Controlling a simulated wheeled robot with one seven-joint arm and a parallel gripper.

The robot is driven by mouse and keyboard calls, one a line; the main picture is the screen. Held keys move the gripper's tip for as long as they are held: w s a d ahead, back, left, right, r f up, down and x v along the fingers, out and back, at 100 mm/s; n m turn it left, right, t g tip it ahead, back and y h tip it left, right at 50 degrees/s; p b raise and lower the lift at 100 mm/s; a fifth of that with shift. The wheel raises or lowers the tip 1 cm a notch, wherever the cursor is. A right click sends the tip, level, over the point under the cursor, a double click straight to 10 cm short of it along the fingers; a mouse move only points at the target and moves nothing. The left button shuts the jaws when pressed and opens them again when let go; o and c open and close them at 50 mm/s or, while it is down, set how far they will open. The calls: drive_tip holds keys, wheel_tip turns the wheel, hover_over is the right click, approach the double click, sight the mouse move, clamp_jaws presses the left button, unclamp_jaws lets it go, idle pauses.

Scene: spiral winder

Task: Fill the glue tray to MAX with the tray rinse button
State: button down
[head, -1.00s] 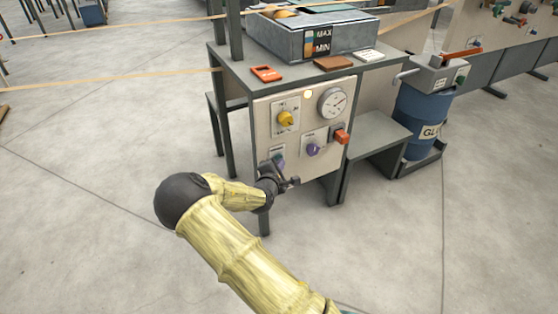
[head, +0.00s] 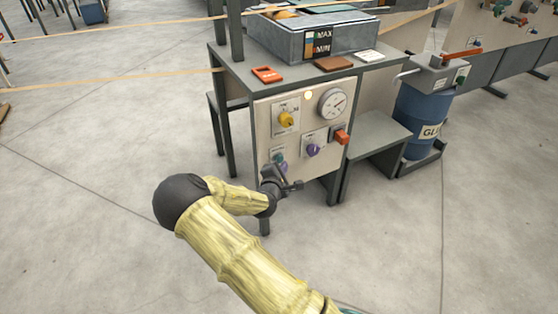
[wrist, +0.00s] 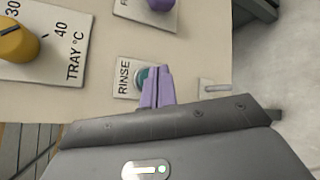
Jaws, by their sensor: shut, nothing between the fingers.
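The teal rinse button (head: 278,156) sits low on the left of the cream control panel. In the wrist view the button (wrist: 146,78) shows beside the word RINSE, partly hidden by my fingers. My gripper (head: 281,168) is shut and empty, its purple fingertips (wrist: 157,84) in front of the button; whether they touch it I cannot tell. The grey glue tray (head: 285,38) stands on top of the machine. Its MAX/MIN gauge (head: 317,44) faces me, but its level is too small to read surely.
The panel also holds a yellow tray °C knob (head: 286,118), a purple knob (head: 312,150), a dial (head: 332,102) and a red-orange switch (head: 342,136). A blue glue drum (head: 420,115) stands at right. The floor in front is open.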

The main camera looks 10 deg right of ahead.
drive_tip(key=shift+s+d+p, duration=0.25)
drive_tip(key=shift+s+p, duration=0.05)
drive_tip(key=shift+s, duration=0.5)
drive_tip(key=shift+s+d+p, duration=0.2)
drive_tip(key=shift+s+p, duration=0.15)
drive_tip(key=shift+s, duration=0.45)
drive_tip(key=shift+s+d+p, duration=0.25)
drive_tip(key=shift+s+p, duration=0.05)
drive_tip(key=shift+s, duration=0.5)
drive_tip(key=shift+d, duration=0.1)
